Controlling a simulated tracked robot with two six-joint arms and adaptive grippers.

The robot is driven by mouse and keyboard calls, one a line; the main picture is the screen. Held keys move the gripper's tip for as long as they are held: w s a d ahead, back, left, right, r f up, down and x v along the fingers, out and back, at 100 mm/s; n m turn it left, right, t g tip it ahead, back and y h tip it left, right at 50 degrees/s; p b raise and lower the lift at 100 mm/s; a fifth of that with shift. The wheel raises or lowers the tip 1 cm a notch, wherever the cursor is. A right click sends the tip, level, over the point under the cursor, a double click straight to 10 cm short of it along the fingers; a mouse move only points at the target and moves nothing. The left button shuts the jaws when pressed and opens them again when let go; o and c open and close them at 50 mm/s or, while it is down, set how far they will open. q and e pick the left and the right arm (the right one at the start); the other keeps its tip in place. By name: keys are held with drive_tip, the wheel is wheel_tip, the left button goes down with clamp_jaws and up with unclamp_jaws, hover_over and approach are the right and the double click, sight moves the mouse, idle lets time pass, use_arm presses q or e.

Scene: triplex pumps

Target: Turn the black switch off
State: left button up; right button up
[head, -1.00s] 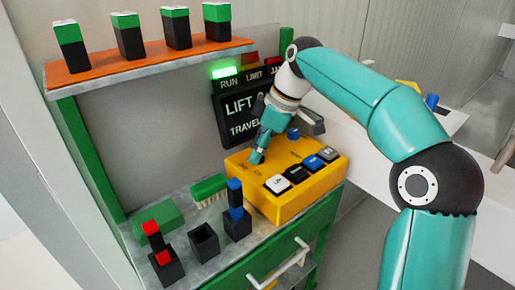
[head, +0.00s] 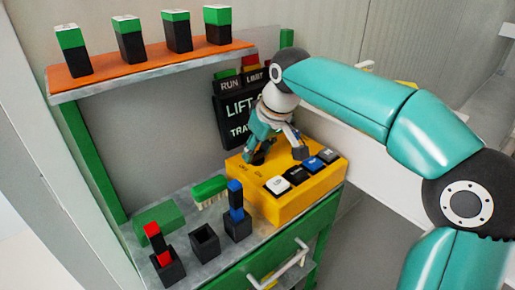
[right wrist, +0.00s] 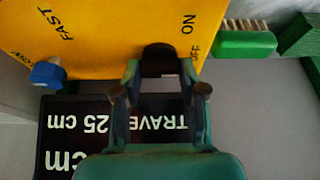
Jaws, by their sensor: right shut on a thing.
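The black switch (right wrist: 160,60) stands on the yellow control box (head: 300,192), beside the ON and OFF marks in the right wrist view. My right gripper (right wrist: 160,85) has a finger on each side of the switch and is shut on it. In the head view, my right gripper (head: 262,150) reaches down to the back left of the box and hides most of the switch. My left gripper is not in view.
A blue knob (right wrist: 47,74) sits by FAST on the box. Several push buttons (head: 297,175) line its front. A dark display (head: 232,122) stands behind. A green brush (head: 210,188) and block holders (head: 205,244) are left of the box.

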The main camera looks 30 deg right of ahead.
idle(0.5)
drive_tip(key=o, duration=0.9)
drive_tip(key=shift+c, duration=0.2)
drive_tip(key=v, duration=1.2)
drive_tip(key=shift+a, duration=0.1)
